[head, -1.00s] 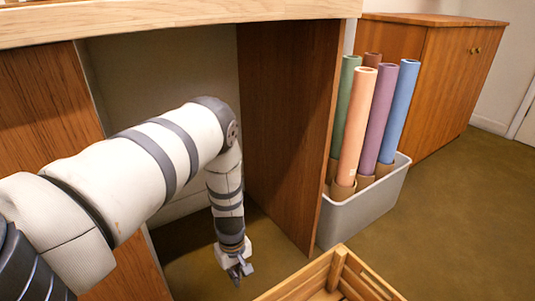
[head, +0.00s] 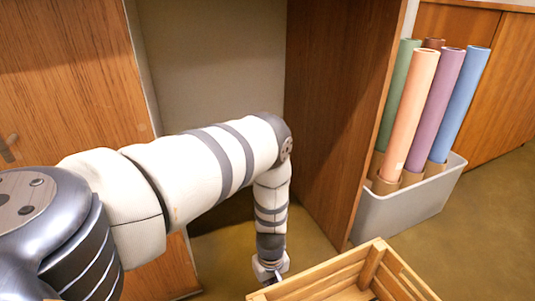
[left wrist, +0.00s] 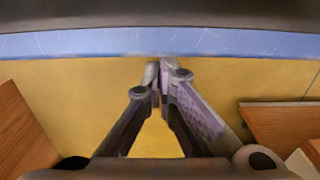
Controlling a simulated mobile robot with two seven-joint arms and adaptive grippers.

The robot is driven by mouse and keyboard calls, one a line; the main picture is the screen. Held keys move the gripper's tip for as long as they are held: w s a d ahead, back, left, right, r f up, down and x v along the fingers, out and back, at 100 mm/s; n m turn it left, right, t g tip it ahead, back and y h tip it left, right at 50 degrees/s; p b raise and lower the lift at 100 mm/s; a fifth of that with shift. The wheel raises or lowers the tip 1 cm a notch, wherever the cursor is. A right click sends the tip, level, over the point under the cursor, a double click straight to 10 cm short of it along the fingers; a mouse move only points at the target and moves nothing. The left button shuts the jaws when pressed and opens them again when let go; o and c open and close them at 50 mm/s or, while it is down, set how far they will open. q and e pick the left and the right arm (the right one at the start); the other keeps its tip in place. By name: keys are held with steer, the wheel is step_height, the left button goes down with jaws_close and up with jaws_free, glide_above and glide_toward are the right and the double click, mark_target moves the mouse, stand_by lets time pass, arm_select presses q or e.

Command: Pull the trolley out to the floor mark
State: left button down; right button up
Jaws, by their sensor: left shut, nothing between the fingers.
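I cannot tell whether this band is part of the trolley or a mark on the floor. Nothing in the head view is clearly the trolley, and only part of the crate shows. My right gripper is out of view.
Wooden panels stand left (head: 75,100) and right (head: 338,110) of the opening. A grey bin (head: 400,218) with several coloured rolls stands right of the right panel, before a wooden cabinet (head: 510,75). Open floor (head: 490,240) lies to the right.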

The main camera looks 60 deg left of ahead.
arm_select(q)
steer(key=d, duration=0.2)
steer(key=d+p, duration=0.1)
steer(key=d, duration=0.2)
steer(key=shift+s+d+r, duration=0.1)
steer(key=shift+s+d, duration=0.1)
steer(key=shift+d, duration=0.15)
steer(key=shift+a, duration=0.1)
steer(key=shift+r, duration=0.35)
step_height(320, 180, up, 11)
steer(key=shift+f, duration=0.1)
steer(key=shift+r, duration=0.2)
steer(key=shift+s, duration=0.15)
